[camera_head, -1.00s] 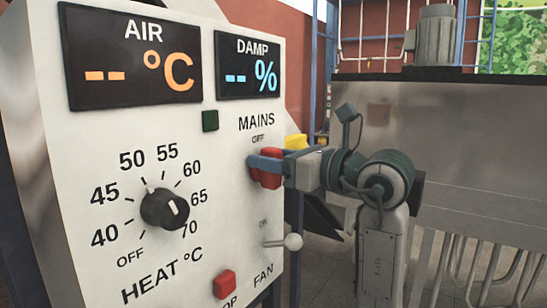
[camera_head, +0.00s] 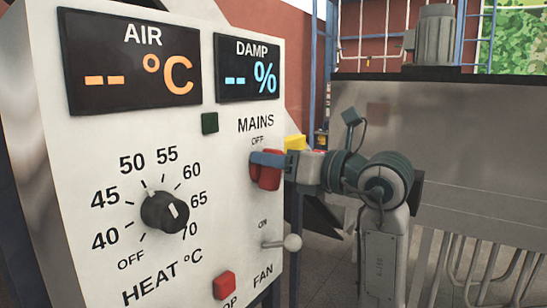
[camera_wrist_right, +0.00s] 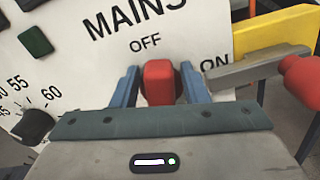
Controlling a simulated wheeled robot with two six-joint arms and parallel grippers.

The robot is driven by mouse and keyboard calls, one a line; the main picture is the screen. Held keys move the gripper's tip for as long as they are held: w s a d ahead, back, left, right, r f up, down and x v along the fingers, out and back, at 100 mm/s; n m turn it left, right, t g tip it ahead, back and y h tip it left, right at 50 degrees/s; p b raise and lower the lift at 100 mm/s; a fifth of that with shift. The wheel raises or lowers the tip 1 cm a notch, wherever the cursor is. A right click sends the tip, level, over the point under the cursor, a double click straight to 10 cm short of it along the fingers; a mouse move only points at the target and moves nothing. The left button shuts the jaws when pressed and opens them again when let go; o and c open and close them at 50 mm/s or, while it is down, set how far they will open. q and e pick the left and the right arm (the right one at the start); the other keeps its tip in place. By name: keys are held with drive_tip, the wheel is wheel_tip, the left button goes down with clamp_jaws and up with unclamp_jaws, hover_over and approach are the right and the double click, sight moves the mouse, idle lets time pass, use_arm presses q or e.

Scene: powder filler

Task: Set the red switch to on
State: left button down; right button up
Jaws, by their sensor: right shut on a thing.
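The red MAINS switch (camera_head: 267,177) is on the right part of the white control panel (camera_head: 90,160), under the word OFF. My right gripper (camera_head: 266,160) comes in from the right and is shut on it, with blue fingers covering part of it. In the right wrist view the red switch (camera_wrist_right: 159,82) sits between the two blue fingers (camera_wrist_right: 160,90), below OFF, while ON is printed to its right. The switch's exact angle is hard to tell. The AIR and DAMP displays show only dashes. My left gripper is not in view.
A black HEAT dial (camera_head: 163,211), a FAN lever (camera_head: 290,242) and a red button (camera_head: 224,284) are on the panel. A yellow part (camera_head: 295,143) is at its right edge. A red-knobbed lever (camera_wrist_right: 299,82) is close right of my fingers. A metal cabinet (camera_head: 450,140) stands behind.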

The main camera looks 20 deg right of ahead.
drive_tip(key=m, duration=0.1)
drive_tip(key=m+p, duration=0.1)
drive_tip(key=m, duration=0.2)
drive_tip(key=shift+w+d+f+m, duration=0.25)
drive_tip(key=shift+d+m, duration=0.05)
drive_tip(key=m, duration=0.1)
drive_tip(key=m+p, duration=0.1)
drive_tip(key=m, duration=0.1)
drive_tip(key=m+p, duration=0.1)
drive_tip(key=shift+w+d+f+m, duration=0.15)
drive_tip(key=shift+d+f+m, duration=0.1)
drive_tip(key=shift+f+m, duration=0.05)
drive_tip(key=shift+f+m+p, duration=0.15)
drive_tip(key=shift+m+p, duration=0.45)
drive_tip(key=shift+m, duration=0.3)
drive_tip(key=shift+w+d+f+m+p, duration=0.1)
drive_tip(key=shift+f+m+p, duration=0.15)
drive_tip(key=shift+m+p, duration=0.6)
drive_tip(key=shift+f+m+p, duration=0.25)
drive_tip(key=shift+m+p, duration=0.05)
drive_tip(key=shift+m, duration=0.95)
drive_tip(key=o, duration=0.6)
drive_tip(key=shift+o, duration=0.2)
